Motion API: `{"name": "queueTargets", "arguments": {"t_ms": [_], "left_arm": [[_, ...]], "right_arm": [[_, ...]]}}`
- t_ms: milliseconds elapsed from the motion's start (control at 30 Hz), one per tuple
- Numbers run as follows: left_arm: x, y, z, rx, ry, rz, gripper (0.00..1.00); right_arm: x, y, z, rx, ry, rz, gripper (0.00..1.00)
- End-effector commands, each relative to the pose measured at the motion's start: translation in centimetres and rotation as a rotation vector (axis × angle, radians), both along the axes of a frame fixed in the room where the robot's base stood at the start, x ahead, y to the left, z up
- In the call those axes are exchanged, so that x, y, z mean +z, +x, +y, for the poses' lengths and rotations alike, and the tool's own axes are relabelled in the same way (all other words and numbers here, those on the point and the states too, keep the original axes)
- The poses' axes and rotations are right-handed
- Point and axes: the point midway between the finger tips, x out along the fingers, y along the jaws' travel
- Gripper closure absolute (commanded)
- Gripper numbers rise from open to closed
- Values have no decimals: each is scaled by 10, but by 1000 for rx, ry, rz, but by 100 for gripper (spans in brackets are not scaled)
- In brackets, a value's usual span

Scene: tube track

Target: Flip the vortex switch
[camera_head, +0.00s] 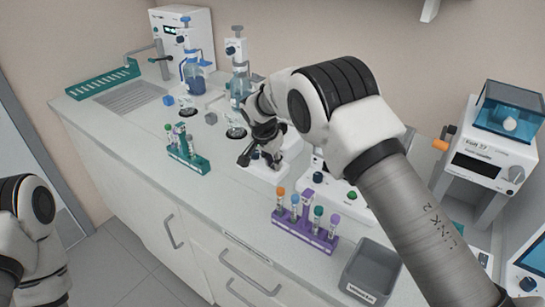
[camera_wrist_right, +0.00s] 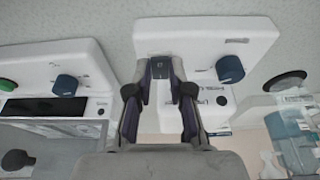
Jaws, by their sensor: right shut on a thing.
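A white benchtop device, apparently the vortex mixer (camera_head: 283,174), stands on the counter under my right gripper. In the right wrist view the white device (camera_wrist_right: 204,38) has a blue knob (camera_wrist_right: 230,68) and a small dark button.
A white device with a green button (camera_head: 352,195) stands beside the mixer. Near the counter's front are a purple tube rack (camera_head: 304,232), a teal tube rack (camera_head: 189,158) and a grey bin (camera_head: 371,270). Glassware (camera_head: 193,74) stands behind. The counter's left front is clear.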

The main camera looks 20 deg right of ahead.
Motion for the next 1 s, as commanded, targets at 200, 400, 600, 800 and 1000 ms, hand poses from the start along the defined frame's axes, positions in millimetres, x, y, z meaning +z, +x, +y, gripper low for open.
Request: {"name": "queueTargets", "arguments": {"t_ms": [200, 400, 600, 800, 1000], "left_arm": [[37, 0, 0, 0, 0, -1, 60], [35, 0, 0, 0, 0, 0, 60], [35, 0, 0, 0, 0, 0, 60], [35, 0, 0, 0, 0, 0, 60], [36, 0, 0, 0, 0, -1, 60]], "right_arm": [[4, 3, -6, -3, 156, 125, 100], [0, 2, -6, 0, 181, 145, 100], [-1, 2, -6, 0, 180, 145, 62], [1, 3, -5, -1, 179, 143, 54], [8, 3, -5, 0, 179, 141, 54]]}}
